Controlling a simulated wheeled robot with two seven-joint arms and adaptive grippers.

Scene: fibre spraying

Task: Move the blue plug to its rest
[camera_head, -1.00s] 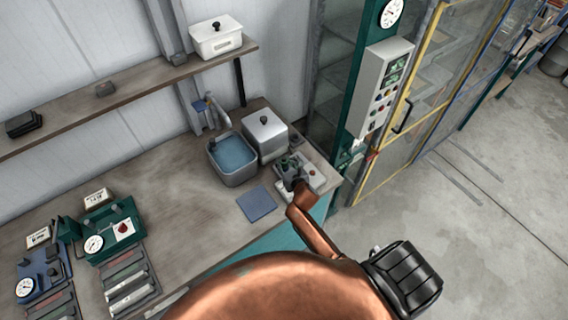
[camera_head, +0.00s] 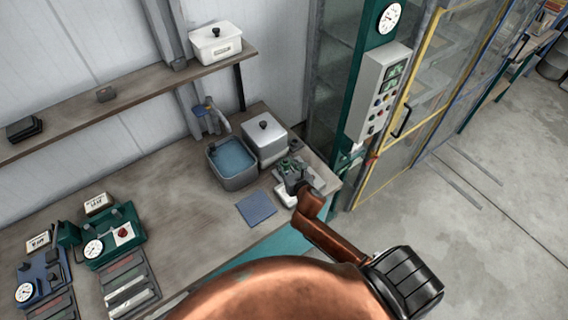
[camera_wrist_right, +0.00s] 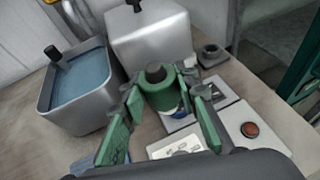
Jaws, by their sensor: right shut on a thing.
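My right gripper (camera_wrist_right: 158,100) has green fingers standing on either side of a green cylinder (camera_wrist_right: 160,90) with a dark top, and is shut on it. A blue and white band (camera_wrist_right: 180,113) shows low on the cylinder, over a pale metal plate. I cannot tell whether this is the blue plug, or whether its foot touches the plate. In the head view my right gripper (camera_head: 295,178) is at the bench's right end, and its wrist hides part of the apparatus there. My left gripper is not in view. No separate blue plug or rest can be made out.
A tub of blue liquid (camera_wrist_right: 75,83) and a lidded metal box (camera_wrist_right: 150,40) stand close behind the gripper. A dark ring-shaped piece (camera_wrist_right: 211,55) and a red button (camera_wrist_right: 250,130) lie to its right.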

